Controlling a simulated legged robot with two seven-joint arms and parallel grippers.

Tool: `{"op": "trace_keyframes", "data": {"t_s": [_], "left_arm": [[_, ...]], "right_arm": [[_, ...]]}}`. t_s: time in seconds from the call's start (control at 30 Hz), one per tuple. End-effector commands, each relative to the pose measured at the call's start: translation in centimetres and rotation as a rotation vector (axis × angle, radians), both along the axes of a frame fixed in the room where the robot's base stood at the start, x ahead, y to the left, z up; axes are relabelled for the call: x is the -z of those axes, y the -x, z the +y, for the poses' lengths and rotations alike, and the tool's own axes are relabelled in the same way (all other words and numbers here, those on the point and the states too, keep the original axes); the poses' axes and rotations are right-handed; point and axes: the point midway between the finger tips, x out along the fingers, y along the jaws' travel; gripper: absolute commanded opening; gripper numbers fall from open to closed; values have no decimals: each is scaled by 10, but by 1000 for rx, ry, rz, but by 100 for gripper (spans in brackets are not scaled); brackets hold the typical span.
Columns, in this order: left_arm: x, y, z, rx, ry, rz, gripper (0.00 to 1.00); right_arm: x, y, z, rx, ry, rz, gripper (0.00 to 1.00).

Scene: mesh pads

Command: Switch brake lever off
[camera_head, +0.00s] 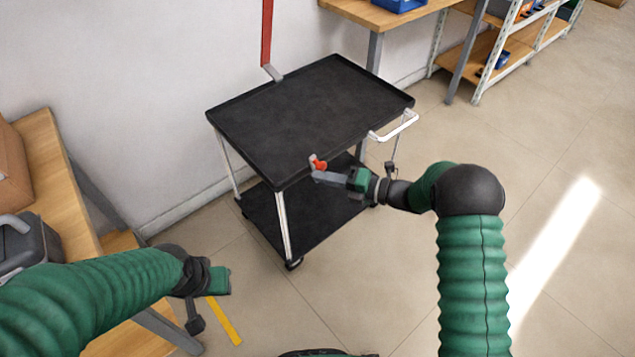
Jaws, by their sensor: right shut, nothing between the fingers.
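A black two-shelf cart (300,105) stands by the wall. A small red lever (319,164) sits at the near edge of its top shelf, close to the near corner; I take it as the brake lever. My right gripper (318,177) reaches in from the right, its grey fingers shut and empty just below the red lever. I cannot tell whether they touch it. The lever's lower part is partly hidden by the fingers. My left gripper (222,281) is at the lower left, over the floor and away from the cart; its fingers do not show clearly.
The cart has a white push handle (396,126) on its right side. A wooden bench (55,160) with a grey case (28,240) stands at left. Shelving (490,60) is at the back right. A yellow floor strip (224,321) lies near my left gripper. Floor at right is clear.

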Motion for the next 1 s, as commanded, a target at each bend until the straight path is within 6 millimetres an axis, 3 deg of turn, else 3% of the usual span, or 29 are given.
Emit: {"op": "trace_keyframes", "data": {"t_s": [0.13, 1.0], "left_arm": [[1, 0, 0, 0, 0, 0, 36], [3, 0, 0, 0, 0, 0, 36]], "right_arm": [[-2, -5, -8, 2, -73, 53, 0], [-6, -14, -19, 9, -65, 45, 0]]}}
